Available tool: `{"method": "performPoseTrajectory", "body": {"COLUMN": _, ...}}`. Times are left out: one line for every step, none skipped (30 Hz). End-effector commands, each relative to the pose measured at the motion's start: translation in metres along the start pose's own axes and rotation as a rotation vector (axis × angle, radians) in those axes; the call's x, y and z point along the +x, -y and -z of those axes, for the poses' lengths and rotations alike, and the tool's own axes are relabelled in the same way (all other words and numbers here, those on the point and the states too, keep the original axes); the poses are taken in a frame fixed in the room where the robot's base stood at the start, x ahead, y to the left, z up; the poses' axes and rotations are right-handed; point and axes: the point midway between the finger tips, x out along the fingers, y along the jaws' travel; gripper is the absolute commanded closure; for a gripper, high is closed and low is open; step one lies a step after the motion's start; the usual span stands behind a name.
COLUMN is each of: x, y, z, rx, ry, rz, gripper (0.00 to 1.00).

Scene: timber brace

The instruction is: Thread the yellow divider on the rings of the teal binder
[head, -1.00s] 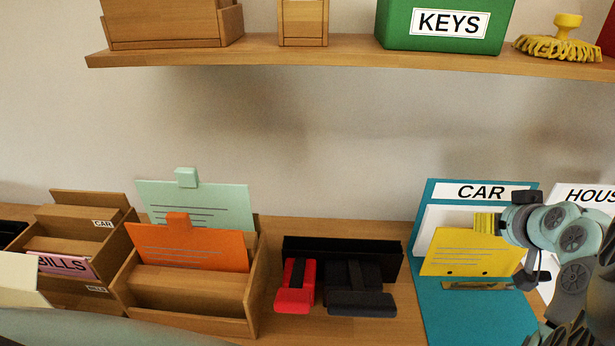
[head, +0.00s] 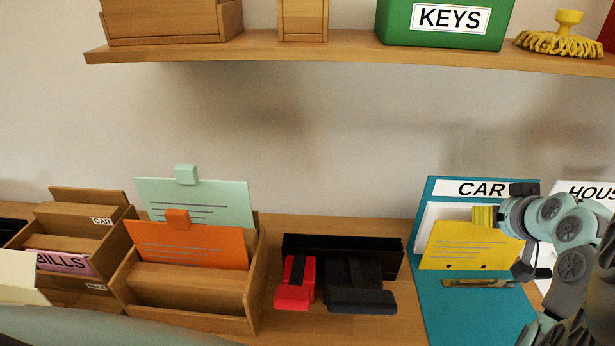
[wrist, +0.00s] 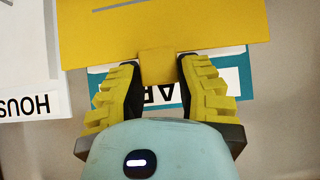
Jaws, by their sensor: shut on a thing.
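The teal binder (head: 470,308) lies open on the counter at the right in the head view, its back cover standing with a CAR label. The yellow divider (head: 468,245) is upright in front of white paper inside the binder, with two dark holes along its lower edge. The metal ring bar (head: 488,283) is just below that edge; whether the rings pass through the holes I cannot tell. My gripper (wrist: 157,80) is shut on the divider's tab, seen between the yellow finger pads in the wrist view. In the head view my gripper is at the divider's upper right.
A white HOUSE binder (head: 592,193) stands close to the right. A black stand with red and black hole-punch-like tools (head: 345,285) is to the left. A wooden box (head: 200,310) holds orange and mint cards. A shelf (head: 330,56) runs above.

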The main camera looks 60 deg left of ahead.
Motion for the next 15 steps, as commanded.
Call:
{"method": "performPoseTrajectory", "body": {"x": 0.0017, "y": 0.0018, "z": 0.0012, "rx": -0.003, "ry": -0.001, "rz": 0.003, "gripper": 1.0}}
{"method": "performPoseTrajectory", "body": {"x": 0.0022, "y": 0.0017, "z": 0.0016, "rx": -0.003, "ry": -0.001, "rz": 0.003, "gripper": 1.0}}
{"method": "performPoseTrajectory", "body": {"x": 0.0028, "y": 0.0017, "z": 0.0021, "rx": -0.003, "ry": -0.001, "rz": 0.003, "gripper": 1.0}}
{"method": "performPoseTrajectory", "body": {"x": 0.0032, "y": 0.0017, "z": 0.0024, "rx": -0.003, "ry": -0.001, "rz": 0.003, "gripper": 1.0}}
{"method": "performPoseTrajectory", "body": {"x": 0.0037, "y": 0.0017, "z": 0.0027, "rx": -0.003, "ry": -0.001, "rz": 0.003, "gripper": 1.0}}
{"method": "performPoseTrajectory", "body": {"x": 0.0043, "y": 0.0018, "z": 0.003, "rx": -0.003, "ry": -0.001, "rz": 0.004, "gripper": 1.0}}
{"method": "performPoseTrajectory", "body": {"x": 0.0048, "y": 0.0019, "z": 0.0034, "rx": -0.003, "ry": -0.001, "rz": 0.004, "gripper": 1.0}}
{"method": "performPoseTrajectory", "body": {"x": 0.0052, "y": 0.0019, "z": 0.0037, "rx": -0.002, "ry": -0.001, "rz": 0.004, "gripper": 1.0}}
{"method": "performPoseTrajectory", "body": {"x": 0.0056, "y": 0.002, "z": 0.0041, "rx": -0.002, "ry": -0.001, "rz": 0.004, "gripper": 1.0}}
{"method": "performPoseTrajectory", "body": {"x": 0.0059, "y": 0.0021, "z": 0.0044, "rx": -0.002, "ry": -0.001, "rz": 0.004, "gripper": 1.0}}
{"method": "performPoseTrajectory", "body": {"x": 0.006, "y": 0.0021, "z": 0.0045, "rx": -0.002, "ry": -0.001, "rz": 0.004, "gripper": 1.0}}
{"method": "performPoseTrajectory", "body": {"x": 0.0061, "y": 0.0022, "z": 0.0047, "rx": -0.002, "ry": 0.0, "rz": 0.004, "gripper": 1.0}}
{"method": "performPoseTrajectory", "body": {"x": 0.0061, "y": 0.0022, "z": 0.0048, "rx": -0.002, "ry": -0.001, "rz": 0.004, "gripper": 1.0}}
{"method": "performPoseTrajectory", "body": {"x": 0.0061, "y": 0.0022, "z": 0.0048, "rx": -0.002, "ry": 0.0, "rz": 0.004, "gripper": 1.0}}
{"method": "performPoseTrajectory", "body": {"x": 0.006, "y": 0.0022, "z": 0.0048, "rx": -0.002, "ry": 0.0, "rz": 0.004, "gripper": 1.0}}
